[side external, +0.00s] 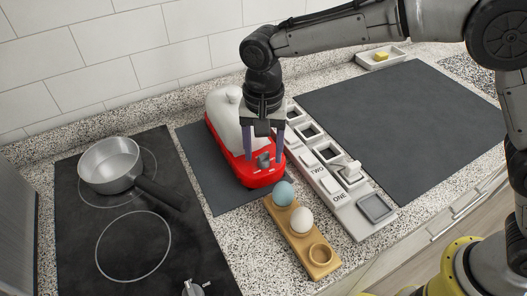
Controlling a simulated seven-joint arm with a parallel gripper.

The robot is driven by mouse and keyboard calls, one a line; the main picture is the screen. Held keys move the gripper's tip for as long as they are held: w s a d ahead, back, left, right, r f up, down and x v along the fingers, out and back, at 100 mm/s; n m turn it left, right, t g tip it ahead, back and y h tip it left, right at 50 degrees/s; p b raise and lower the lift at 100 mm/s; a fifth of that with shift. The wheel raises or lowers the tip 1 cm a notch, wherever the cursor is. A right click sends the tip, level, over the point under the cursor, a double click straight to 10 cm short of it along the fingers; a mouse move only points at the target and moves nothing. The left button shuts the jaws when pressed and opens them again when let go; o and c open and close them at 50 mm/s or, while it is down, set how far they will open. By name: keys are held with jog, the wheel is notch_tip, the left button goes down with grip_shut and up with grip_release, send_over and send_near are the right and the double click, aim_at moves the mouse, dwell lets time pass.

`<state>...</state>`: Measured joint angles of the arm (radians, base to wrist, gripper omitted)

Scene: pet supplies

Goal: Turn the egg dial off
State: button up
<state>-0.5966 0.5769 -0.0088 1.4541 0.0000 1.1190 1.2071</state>
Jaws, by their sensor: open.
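A red egg cooker (262,179) with a white domed lid (222,113) stands on a dark mat against the tiled wall. Its grey dial (263,160) is on the front end of the red base. My gripper (264,156) points down over this front end, open, with one finger on each side of the dial in the picture. I cannot tell whether either finger touches the dial. The dial's exact setting is too small to read.
A wooden holder (317,271) with a blue egg (284,193) and a cream egg (301,220) stands in front of the cooker. A white panel (353,217) with square compartments is to the right. A black stove (87,258) with a steel pan (110,165) is left. A large dark mat (408,128) is bare.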

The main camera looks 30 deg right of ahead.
jog(key=shift+f, duration=0.5)
grip_shut()
